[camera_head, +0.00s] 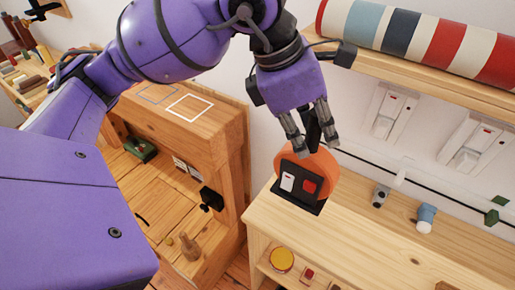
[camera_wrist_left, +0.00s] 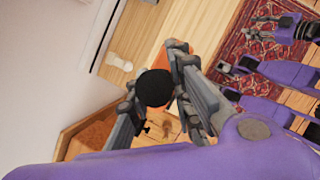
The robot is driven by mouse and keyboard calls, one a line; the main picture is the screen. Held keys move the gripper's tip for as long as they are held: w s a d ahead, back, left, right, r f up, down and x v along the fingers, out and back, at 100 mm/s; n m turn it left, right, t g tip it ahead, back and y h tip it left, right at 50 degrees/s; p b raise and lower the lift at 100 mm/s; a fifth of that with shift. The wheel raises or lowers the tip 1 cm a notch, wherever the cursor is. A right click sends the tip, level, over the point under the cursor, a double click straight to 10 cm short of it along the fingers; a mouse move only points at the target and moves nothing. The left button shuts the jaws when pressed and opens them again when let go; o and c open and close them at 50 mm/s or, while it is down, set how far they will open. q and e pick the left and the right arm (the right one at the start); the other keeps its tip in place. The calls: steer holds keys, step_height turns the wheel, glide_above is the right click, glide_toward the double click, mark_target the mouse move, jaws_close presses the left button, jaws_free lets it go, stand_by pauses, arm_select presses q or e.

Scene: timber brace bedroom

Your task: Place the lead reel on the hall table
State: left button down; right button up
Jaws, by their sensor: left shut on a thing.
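The lead reel (camera_head: 328,165) is an orange disc with a black front plate that carries a white and a red patch. My left gripper (camera_head: 315,146) is shut on its upper part from above. The reel is upright at the left end of a light wooden table (camera_head: 400,255); whether it touches the top is unclear. In the left wrist view the fingers are around a black round part of the reel (camera_wrist_left: 155,88), with a little orange behind. My right gripper (camera_wrist_left: 262,30) seems to show small over the rug, its jaw state unclear. Which furniture is the hall table is not marked.
A grey cylinder (camera_head: 380,195) and a blue-white cup-like thing (camera_head: 426,217) stand on the light table's top. A striped roll (camera_head: 430,38) lies on a shelf above. A wooden cabinet (camera_head: 215,125) with two painted outlines stands left, across a gap.

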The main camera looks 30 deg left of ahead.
arm_select(q)
steer(key=w+f, duration=0.1)
steer(key=w+a+f, duration=0.1)
steer(key=w+f, duration=0.1)
steer(key=shift+a+f, duration=0.25)
steer(key=shift+f, duration=0.1)
steer(key=f, duration=0.1)
steer(key=w+f, duration=0.1)
steer(key=f, duration=0.3)
steer(key=shift+w+a, duration=0.15)
steer(key=shift+a, duration=0.2)
arm_select(e)
steer(key=shift+w, duration=0.2)
